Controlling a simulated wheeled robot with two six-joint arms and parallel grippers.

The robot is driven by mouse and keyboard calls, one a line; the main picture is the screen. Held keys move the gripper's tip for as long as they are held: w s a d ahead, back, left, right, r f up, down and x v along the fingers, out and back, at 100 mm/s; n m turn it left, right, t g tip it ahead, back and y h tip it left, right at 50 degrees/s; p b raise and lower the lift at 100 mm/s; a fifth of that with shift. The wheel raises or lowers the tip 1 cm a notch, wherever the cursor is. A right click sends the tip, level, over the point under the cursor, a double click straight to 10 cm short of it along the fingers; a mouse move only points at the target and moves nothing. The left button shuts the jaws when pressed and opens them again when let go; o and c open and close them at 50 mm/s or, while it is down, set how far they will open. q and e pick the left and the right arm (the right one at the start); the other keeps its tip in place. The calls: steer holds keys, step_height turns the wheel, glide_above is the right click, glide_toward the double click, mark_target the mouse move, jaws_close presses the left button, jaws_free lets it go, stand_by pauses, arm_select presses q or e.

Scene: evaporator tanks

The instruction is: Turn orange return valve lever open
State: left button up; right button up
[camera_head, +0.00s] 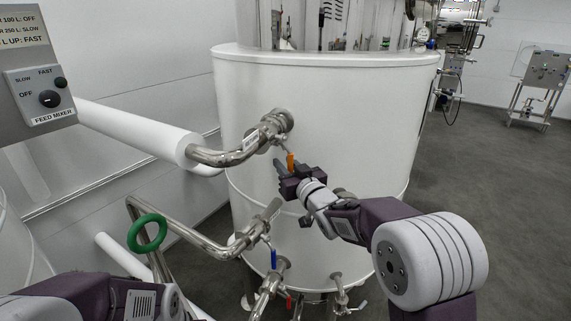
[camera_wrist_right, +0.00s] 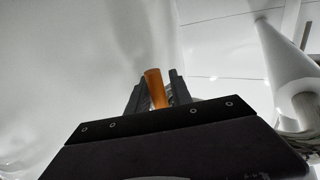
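The orange return valve lever (camera_head: 290,160) hangs below the upper pipe joint on the white tank (camera_head: 325,110). My right gripper (camera_head: 281,172) is at the lever, with its fingers around the lower part of it. In the right wrist view the orange lever (camera_wrist_right: 155,88) stands between the two dark fingers of the right gripper (camera_wrist_right: 157,92). A narrow gap seems to show on the left side of the lever, and I cannot tell if both fingers touch it. My left arm shows at the lower left, but its gripper is out of view.
The upper steel pipe (camera_head: 225,157) with white insulation runs left from the valve. Lower pipes carry a green handwheel (camera_head: 147,232), a blue lever (camera_head: 273,259) and a red lever (camera_head: 289,303). The feed mixer panel (camera_head: 40,95) is at upper left. Grey floor (camera_head: 500,190) is clear at right.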

jaws_close()
stand_by(1.2)
